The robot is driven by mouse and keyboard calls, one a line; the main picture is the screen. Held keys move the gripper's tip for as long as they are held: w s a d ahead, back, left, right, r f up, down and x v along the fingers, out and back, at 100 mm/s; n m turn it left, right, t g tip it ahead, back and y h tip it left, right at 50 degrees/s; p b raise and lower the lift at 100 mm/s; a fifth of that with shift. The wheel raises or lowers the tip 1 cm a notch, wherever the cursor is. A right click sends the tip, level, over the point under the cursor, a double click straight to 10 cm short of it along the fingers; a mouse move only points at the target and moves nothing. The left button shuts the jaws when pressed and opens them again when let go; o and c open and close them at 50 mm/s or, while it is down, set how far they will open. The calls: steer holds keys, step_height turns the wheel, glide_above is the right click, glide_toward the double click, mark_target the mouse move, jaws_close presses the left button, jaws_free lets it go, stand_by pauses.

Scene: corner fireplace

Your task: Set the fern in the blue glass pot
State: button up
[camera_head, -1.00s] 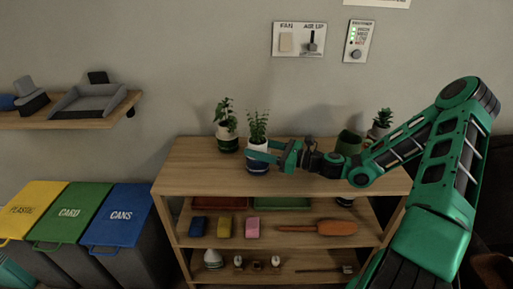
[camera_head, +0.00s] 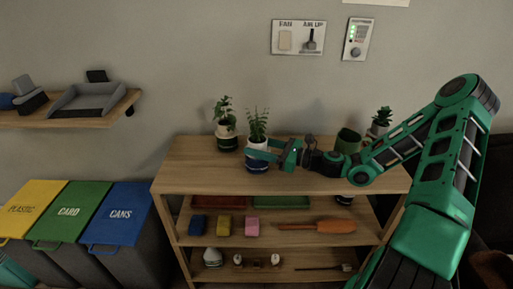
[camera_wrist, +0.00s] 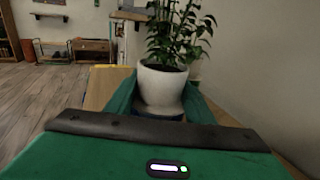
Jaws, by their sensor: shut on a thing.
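The fern (camera_head: 257,124), a leafy green plant in a white inner pot (camera_head: 258,146), stands upright near the front of the shelf top. Its pot also shows in the wrist view (camera_wrist: 161,88). The blue glass pot (camera_head: 257,166) is directly below and around the white pot's lower part; a dark blue edge shows in the wrist view (camera_wrist: 160,115). My gripper (camera_head: 262,152) comes from the right and is shut on the white pot, with one green finger on each side. How deep the white pot sits in the blue pot is hidden.
Another potted plant (camera_head: 226,118) stands close behind left. A green pot (camera_head: 348,141) and a succulent (camera_head: 382,118) stand at the right, behind my arm. The wooden shelf top (camera_head: 190,160) is bare at front left. Lower shelves hold sponges and a brush.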

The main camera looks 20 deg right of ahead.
steer(key=shift+f, duration=0.55)
stand_by(0.6)
steer(key=o, duration=0.9)
steer(key=shift+d, duration=0.1)
steer(key=v, duration=0.9)
steer(key=shift+s+d, duration=0.25)
steer(key=shift+d, duration=0.05)
steer(key=shift+s+d, duration=0.25)
steer(key=shift+d, duration=0.05)
steer(key=shift+s, duration=0.15)
